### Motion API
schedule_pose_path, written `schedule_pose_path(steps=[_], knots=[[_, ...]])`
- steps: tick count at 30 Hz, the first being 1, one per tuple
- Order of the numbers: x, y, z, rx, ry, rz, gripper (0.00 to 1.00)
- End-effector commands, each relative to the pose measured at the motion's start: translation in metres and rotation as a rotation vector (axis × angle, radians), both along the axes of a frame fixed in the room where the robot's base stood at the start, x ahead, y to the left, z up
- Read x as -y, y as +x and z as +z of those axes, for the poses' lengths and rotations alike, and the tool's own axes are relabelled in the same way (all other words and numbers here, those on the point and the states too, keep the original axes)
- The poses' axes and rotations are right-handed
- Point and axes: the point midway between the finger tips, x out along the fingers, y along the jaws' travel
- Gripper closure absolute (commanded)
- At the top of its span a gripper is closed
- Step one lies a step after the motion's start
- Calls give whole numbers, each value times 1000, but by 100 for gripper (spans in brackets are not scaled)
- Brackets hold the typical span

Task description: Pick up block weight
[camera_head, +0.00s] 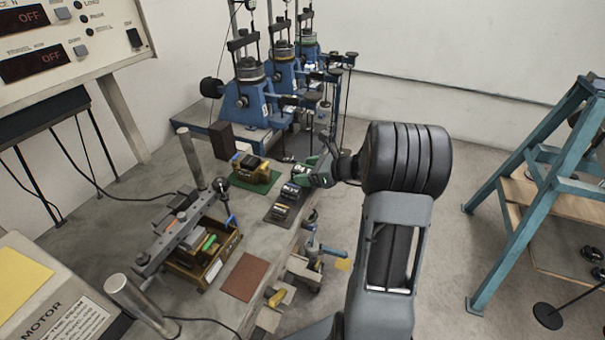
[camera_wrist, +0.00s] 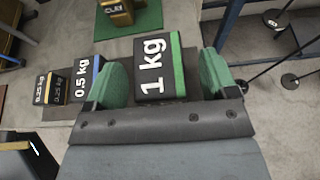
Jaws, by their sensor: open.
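Block weights stand in a row on a dark mat (camera_wrist: 68,117). In the wrist view they are a black 1 kg block (camera_wrist: 153,68) with a green edge, a 0.5 kg block (camera_wrist: 86,78) with a blue edge, and a smaller 0.25 kg block (camera_wrist: 49,88) with a yellow edge. My gripper (camera_wrist: 164,80) is open, with a green finger on each side of the 1 kg block. Gaps seem to show between the fingers and the block; contact is unclear. The left finger partly overlaps the 0.5 kg block. In the head view my gripper (camera_head: 324,170) partly hides the weights.
A brass box on a green mat (camera_head: 239,183) stands behind the weights. Blue lever frames (camera_head: 246,98) stand further back. A tray of tools (camera_head: 204,262) and a brown mat (camera_head: 245,277) lie nearer on the bench. A teal stand (camera_head: 530,200) is at right, with floor between.

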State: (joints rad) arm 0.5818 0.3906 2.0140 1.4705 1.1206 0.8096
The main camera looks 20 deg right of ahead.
Motion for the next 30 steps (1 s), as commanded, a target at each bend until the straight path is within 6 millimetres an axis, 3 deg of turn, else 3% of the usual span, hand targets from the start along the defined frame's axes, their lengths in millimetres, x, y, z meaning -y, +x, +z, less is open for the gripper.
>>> schedule_pose_path(steps=[13, 30], knots=[[-10, 10, -6, 0, 0, 0, 21], [-10, 10, -6, 0, 0, 1, 76]])
